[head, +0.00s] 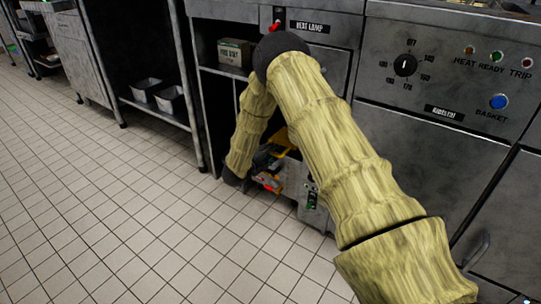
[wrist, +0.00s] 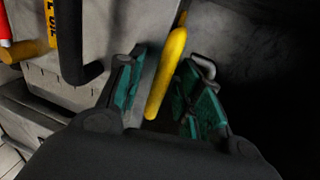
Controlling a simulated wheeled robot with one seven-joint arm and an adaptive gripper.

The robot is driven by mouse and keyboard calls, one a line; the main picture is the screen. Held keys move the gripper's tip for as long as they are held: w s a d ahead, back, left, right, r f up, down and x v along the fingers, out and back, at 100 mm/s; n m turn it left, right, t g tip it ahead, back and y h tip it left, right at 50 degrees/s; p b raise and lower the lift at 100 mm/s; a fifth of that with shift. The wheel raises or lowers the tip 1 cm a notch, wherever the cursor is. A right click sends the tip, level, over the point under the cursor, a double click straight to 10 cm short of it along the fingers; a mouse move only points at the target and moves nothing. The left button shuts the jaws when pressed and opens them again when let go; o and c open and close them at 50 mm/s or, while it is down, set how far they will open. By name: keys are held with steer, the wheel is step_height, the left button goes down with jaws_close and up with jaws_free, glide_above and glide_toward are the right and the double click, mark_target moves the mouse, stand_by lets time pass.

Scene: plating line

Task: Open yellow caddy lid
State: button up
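In the wrist view my gripper (wrist: 160,92) is open, its two green-padded fingers apart. A yellow bar (wrist: 168,70), which looks like a handle, runs between them, nearer the left finger. I cannot tell whether a finger touches it. In the head view a yellow part (head: 272,152) shows low in the counter's open bay, beside my forearm. It may belong to the yellow caddy. My arm reaches down in front of it, and I cannot make out my fingertips there. The caddy's lid cannot be clearly made out in either view.
A black bar (wrist: 75,60) and a red-and-orange part (wrist: 20,45) are at the wrist view's left. A green box (head: 235,52) sits on the shelf above the bay. Metal pans (head: 168,100) stand on a shelf to the left. The tiled floor (head: 110,210) is clear.

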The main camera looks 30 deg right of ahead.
jaws_close()
steer(key=f+p+v, duration=0.2)
steer(key=p+v, duration=0.3)
steer(key=v, duration=0.7)
steer(key=shift+s+a+f+p, duration=0.15)
steer(key=shift+f+p, duration=0.2)
jaws_free()
